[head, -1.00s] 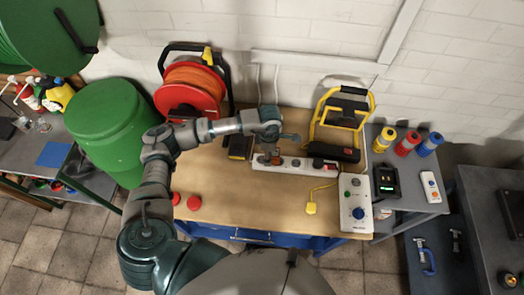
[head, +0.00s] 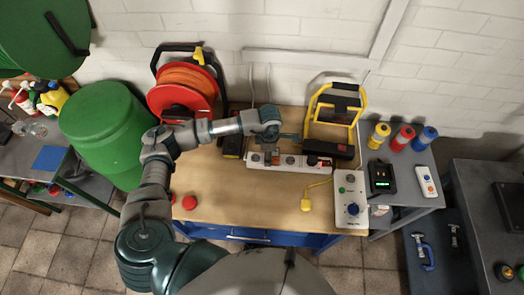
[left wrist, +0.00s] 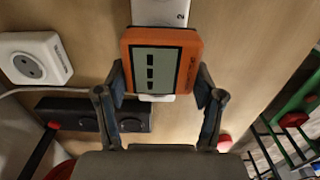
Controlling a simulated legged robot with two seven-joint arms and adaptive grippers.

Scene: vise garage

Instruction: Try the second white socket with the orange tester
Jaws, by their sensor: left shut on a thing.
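The orange tester (left wrist: 188,62) is held between the two fingers of my left gripper (left wrist: 160,85) in the left wrist view. Its grey screen faces the camera and shows dark dashes. A white power strip (left wrist: 160,12) marked "2" extends behind and above it; whether the tester's pins are in a socket is hidden. In the head view my left gripper (head: 271,156) is over the left half of the white strip (head: 291,160), covering part of it. My right gripper is not in view.
A yellow work lamp (head: 312,105) stands behind the strip, and a red-orange cable reel (head: 183,95) at back left. A yellow plug (head: 306,205) lies in front. A white control box (head: 351,200) is at the right. The bench front (head: 240,208) is mostly clear.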

